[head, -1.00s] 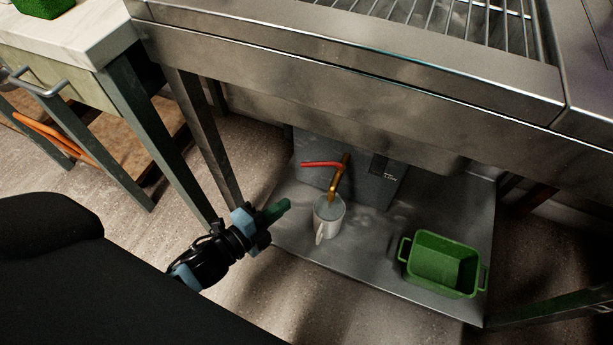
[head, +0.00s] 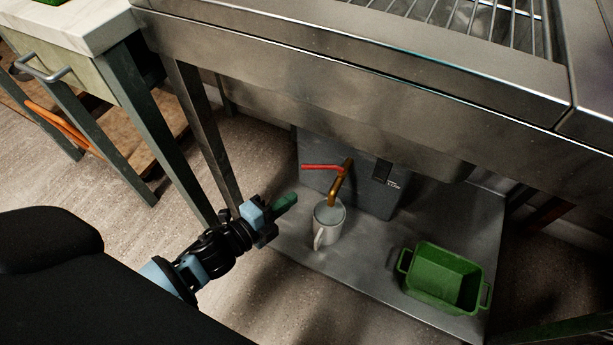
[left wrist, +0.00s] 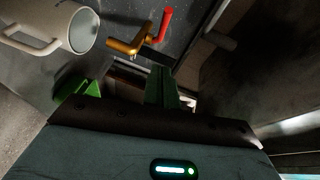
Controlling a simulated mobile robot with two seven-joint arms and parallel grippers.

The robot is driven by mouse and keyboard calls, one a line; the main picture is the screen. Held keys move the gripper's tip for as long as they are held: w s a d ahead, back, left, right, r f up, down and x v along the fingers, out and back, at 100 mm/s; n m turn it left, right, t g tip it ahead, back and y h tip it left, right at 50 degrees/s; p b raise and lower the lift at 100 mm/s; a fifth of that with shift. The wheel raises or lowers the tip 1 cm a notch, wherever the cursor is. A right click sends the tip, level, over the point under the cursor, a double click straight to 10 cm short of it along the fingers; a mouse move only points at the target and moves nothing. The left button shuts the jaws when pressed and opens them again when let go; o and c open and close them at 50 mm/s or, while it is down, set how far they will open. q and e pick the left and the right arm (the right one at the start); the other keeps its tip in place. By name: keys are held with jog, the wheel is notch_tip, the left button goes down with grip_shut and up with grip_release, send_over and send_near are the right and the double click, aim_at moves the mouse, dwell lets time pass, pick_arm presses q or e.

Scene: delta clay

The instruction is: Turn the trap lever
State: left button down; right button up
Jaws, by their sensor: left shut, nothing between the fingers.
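The trap lever (head: 322,167) is a red handle on a brass spout (head: 341,184) at the front of a grey box (head: 381,186) under the steel counter. In the head view it points left. The red lever (left wrist: 166,22) and brass spout (left wrist: 128,45) also show at the top of the left wrist view. My left gripper (head: 287,203) is shut and empty, its green fingers left of and below the lever, apart from it. The shut fingers (left wrist: 161,88) also show in the left wrist view. My right gripper is not in view.
A white mug (head: 327,230) stands under the spout on the steel shelf (head: 372,262), close to my left gripper. A green tub (head: 443,277) sits further right. The counter (head: 350,82) overhangs above, and a table leg (head: 205,140) stands left of the gripper.

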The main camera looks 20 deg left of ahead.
aim_at(318, 168)
pick_arm(q)
jog(key=w+b, duration=0.1)
jog(key=w, duration=0.2)
jog(key=w+f+b, duration=0.1)
jog(key=w, duration=0.2)
jog(key=w+b, duration=0.1)
jog(key=w, duration=0.2)
jog(key=shift+d+f, duration=0.25)
jog(key=shift+f, duration=0.05)
